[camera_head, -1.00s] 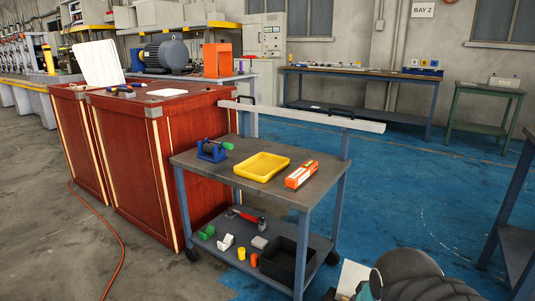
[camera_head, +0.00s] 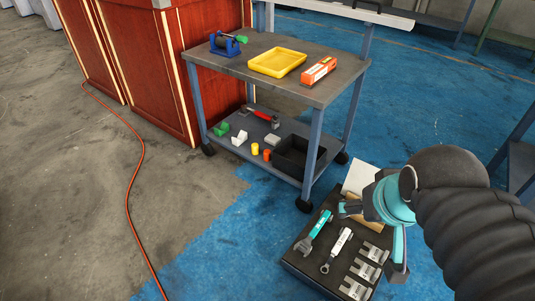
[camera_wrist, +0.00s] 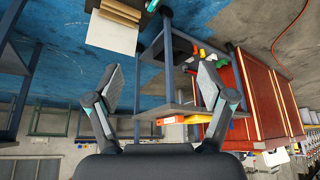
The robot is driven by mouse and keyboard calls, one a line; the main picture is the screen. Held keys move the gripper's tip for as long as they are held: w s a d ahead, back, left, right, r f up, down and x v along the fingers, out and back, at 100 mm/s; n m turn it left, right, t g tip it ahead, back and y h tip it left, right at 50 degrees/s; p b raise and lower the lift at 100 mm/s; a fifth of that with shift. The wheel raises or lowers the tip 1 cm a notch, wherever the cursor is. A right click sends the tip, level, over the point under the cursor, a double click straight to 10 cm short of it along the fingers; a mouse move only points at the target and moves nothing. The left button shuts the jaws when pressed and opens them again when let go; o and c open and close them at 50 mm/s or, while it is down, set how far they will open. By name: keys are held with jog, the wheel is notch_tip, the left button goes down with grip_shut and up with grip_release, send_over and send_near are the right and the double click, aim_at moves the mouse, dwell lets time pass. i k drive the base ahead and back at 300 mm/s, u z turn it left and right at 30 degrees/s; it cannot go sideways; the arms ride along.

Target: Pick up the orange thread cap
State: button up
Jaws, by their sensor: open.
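The orange thread cap (camera_head: 267,155) is a small orange cylinder standing on the lower shelf (camera_head: 228,150) of the blue-framed cart. It stands just right of a yellow-orange cylinder (camera_head: 255,149) and left of a black bin (camera_head: 291,157). My gripper (camera_wrist: 160,78) is open and empty in the wrist view, its two fingers wide apart. In the head view, my arm is at the lower right, in front of the cart and well away from the cap. The wrist view shows the cart's shelves beyond the fingers, with the cap too small to make out surely.
Green (camera_head: 221,129) and white (camera_head: 239,138) blocks, a grey block and a red-handled tool (camera_head: 262,115) share the shelf. The top shelf (camera_head: 303,90) above holds a yellow tray (camera_head: 277,62), an orange box (camera_head: 318,71) and a blue vise. Tools lie in a dark tray (camera_head: 299,263) below my arm.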

aim_at(266, 153)
jog(key=k, duration=0.5)
jog(key=u, duration=2.35)
jog(key=i, duration=1.55)
jog(key=z, duration=2.35)
